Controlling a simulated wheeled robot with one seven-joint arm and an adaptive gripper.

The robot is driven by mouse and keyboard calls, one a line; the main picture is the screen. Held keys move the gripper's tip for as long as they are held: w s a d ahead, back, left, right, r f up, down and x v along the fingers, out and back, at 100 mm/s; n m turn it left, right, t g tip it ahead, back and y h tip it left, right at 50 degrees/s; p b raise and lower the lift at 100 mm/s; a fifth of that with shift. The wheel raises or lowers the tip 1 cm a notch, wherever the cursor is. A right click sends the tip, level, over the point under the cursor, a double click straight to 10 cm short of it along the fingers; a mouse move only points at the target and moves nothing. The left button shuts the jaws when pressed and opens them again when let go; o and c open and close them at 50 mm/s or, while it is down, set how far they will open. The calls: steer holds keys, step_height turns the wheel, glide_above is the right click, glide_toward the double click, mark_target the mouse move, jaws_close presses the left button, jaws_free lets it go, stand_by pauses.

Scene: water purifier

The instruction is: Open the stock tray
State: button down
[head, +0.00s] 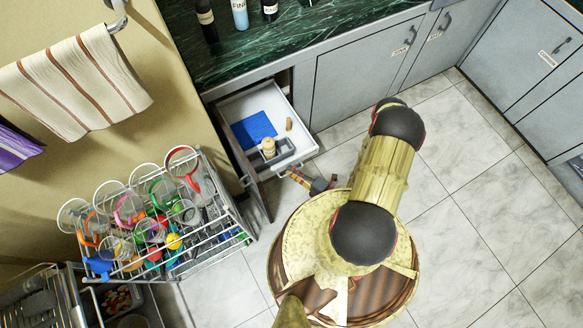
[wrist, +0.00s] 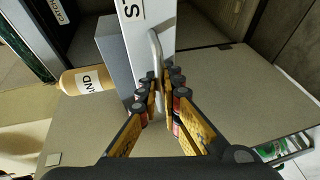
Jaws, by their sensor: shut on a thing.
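The stock tray (head: 298,128) is a white drawer standing pulled out of the grey cabinet under the counter, with its inside in view. Its white front (wrist: 133,35), with a partly cut-off label starting "ST", shows in the wrist view. A pale curved handle (wrist: 155,48) runs down this front. My gripper (wrist: 161,90) is shut on the handle, one finger on each side. In the head view my gripper (head: 298,177) is at the tray's front edge, where the handle is hard to make out.
The tray holds a blue sheet (head: 253,130), a small brown piece (head: 289,124) and a tan bottle (head: 268,147) by a grey box (head: 287,152). An open cabinet door (head: 246,172) is left of the tray. A dish rack (head: 160,225) with cups stands farther left. Floor (head: 480,170) at right is clear.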

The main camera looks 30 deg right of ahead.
steer(key=shift+s, duration=0.1)
stand_by(0.3)
steer(key=c, duration=2)
jaws_free()
steer(key=shift+o, duration=0.2)
steer(key=v, duration=1.2)
